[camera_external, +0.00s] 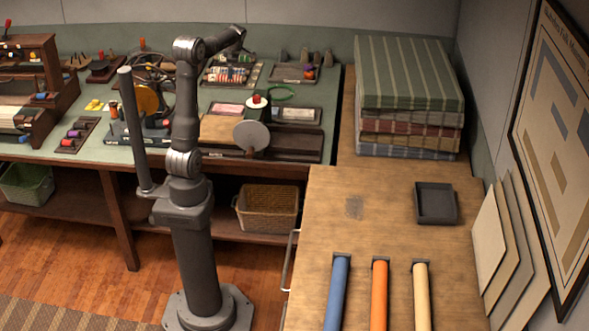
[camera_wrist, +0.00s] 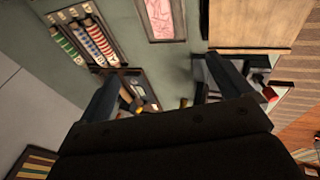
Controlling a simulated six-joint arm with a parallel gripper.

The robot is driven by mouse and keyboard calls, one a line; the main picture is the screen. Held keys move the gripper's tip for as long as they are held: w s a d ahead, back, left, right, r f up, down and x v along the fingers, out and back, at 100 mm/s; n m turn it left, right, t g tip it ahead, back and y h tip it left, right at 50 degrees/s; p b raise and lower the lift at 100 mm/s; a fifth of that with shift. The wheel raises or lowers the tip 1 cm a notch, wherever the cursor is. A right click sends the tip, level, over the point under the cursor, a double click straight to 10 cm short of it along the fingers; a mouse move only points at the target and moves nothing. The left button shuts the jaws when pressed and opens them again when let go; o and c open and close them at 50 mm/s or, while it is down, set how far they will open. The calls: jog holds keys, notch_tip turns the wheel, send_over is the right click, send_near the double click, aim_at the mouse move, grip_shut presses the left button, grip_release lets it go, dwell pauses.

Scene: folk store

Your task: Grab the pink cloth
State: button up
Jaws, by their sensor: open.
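A flat pink cloth (camera_external: 228,109) lies in a dark-rimmed tray on the green worktable. It also shows at the top centre of the wrist view (camera_wrist: 163,17), with its far end cut off by the picture's edge. My gripper (camera_wrist: 165,72) is open and empty, its two dark fingers wide apart. The cloth lies beyond the fingers in the wrist view, apart from them. In the external view my arm reaches over the worktable, and my gripper is not clearly visible there.
A tray of striped rolls (camera_wrist: 85,35) lies left of the cloth in the wrist view. A wooden board (camera_external: 219,128) and a round grey disc (camera_external: 251,136) are near the cloth. Folded fabrics (camera_external: 408,75) are stacked on the right counter, with a small black tray (camera_external: 436,204) in front.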

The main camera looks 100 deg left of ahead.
jog(key=shift+c, duration=0.3)
jog(key=t+h, duration=0.2)
jog(key=h, duration=0.2)
send_over(233, 112)
notch_tip(233, 112, down, 12)
jog(key=shift+m, duration=0.4)
jog(key=f, duration=1)
jog(key=shift+d+f, duration=0.3)
jog(key=shift+d, duration=0.05)
jog(key=shift+s+a+f, duration=0.1)
jog(key=shift+a+f, duration=0.05)
jog(key=shift+f, duration=1.45)
jog(key=shift+a+f, duration=0.15)
jog(key=shift+f, duration=1.45)
jog(key=c, duration=1.1)
jog(key=shift+r, duration=0.15)
